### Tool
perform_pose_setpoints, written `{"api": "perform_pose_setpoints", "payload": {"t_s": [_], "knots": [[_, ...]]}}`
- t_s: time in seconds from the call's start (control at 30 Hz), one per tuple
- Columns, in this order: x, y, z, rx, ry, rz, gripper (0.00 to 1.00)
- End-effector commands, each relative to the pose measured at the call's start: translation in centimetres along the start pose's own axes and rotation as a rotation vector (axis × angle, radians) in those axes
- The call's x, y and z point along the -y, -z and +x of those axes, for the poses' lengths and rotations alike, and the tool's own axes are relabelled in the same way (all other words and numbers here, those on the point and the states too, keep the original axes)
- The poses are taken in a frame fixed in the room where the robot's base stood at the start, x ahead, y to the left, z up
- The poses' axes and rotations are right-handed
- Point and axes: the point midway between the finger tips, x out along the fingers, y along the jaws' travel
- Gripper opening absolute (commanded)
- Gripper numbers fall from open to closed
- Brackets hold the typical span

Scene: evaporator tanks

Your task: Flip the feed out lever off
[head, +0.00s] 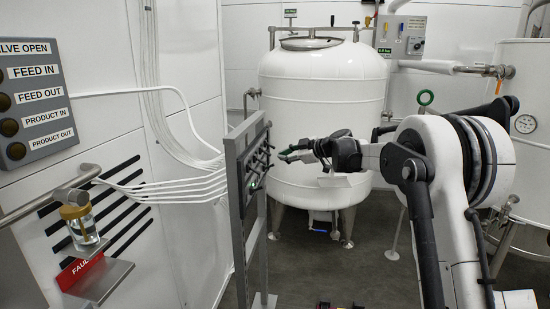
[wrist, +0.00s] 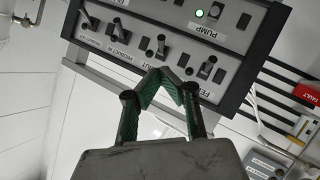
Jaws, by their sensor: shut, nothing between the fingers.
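A dark control panel (wrist: 228,72) with short levers and printed labels fills the top of the wrist view, tilted. It is seen edge-on in the head view (head: 243,165). A lever (wrist: 161,46) stands above a partly hidden label of which "OUT" reads; it appears to be the feed out lever. Another lever (wrist: 207,67) is to its right, and a lever (wrist: 113,32) by the "PRODUCT IN" label is to its left. My gripper (wrist: 165,72), with green finger pads, is shut and empty just below the "OUT" lever. Contact cannot be told. My gripper also shows beside the panel (head: 287,153).
A green light (wrist: 199,13) glows near the "PUMP" label. A white tank (head: 320,100) stands behind my gripper. A grey "VALVE OPEN" indicator board (head: 35,95) and a red fault sign (head: 79,270) are on the left wall. Open floor lies right of the panel stand.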

Motion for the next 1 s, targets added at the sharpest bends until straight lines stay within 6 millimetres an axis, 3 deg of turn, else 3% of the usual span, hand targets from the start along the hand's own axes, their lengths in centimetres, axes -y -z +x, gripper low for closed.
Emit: {"api": "perform_pose_setpoints", "payload": {"t_s": [0.2,0.67,0.83,1.0], "knots": [[0.1,-0.3,-2.0,-0.001,0.002,-0.001,0.00],[0.2,-0.2,-2.5,0.001,0.004,0.003,0.00],[1.3,1.4,-4.1,0.038,0.017,0.058,0.00],[4.0,4.0,-7.5,0.120,0.033,0.172,0.00]]}}
